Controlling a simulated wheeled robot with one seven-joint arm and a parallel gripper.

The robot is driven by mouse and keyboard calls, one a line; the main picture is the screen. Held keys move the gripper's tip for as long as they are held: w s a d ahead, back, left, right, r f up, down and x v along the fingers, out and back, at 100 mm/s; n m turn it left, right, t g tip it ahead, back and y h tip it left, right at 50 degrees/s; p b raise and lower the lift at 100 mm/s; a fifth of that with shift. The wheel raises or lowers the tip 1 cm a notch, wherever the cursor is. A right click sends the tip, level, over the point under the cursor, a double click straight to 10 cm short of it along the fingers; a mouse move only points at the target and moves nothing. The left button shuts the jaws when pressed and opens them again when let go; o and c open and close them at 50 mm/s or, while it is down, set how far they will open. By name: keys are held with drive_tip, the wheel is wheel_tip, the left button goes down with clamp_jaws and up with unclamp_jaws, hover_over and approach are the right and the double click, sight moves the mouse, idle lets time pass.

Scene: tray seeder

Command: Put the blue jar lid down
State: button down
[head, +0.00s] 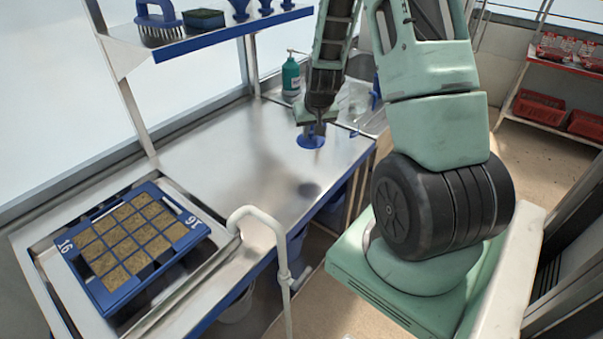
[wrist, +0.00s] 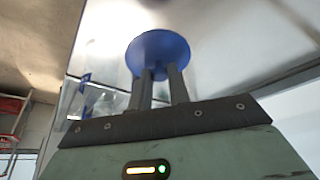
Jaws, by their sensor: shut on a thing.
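The fingers hide part of the lid.
A blue tray numbered 16 (head: 91,276), with soil-filled cells, stands at the left. A green pump bottle (head: 291,76) stands behind the lid, near a sink. A shelf (head: 195,42) with a brush hangs above. The middle of the worktop is clear.

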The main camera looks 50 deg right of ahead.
sight(313, 146)
drive_tip(key=shift+a+f, duration=0.15)
drive_tip(key=shift+f, duration=0.2)
drive_tip(key=shift+f+p, duration=1.1)
drive_tip(key=shift+f, duration=3.6)
drive_tip(key=shift+f, duration=0.15)
drive_tip(key=c, duration=1.3)
unclamp_jaws()
drive_tip(key=b+v, duration=0.2)
drive_tip(key=v, duration=1)
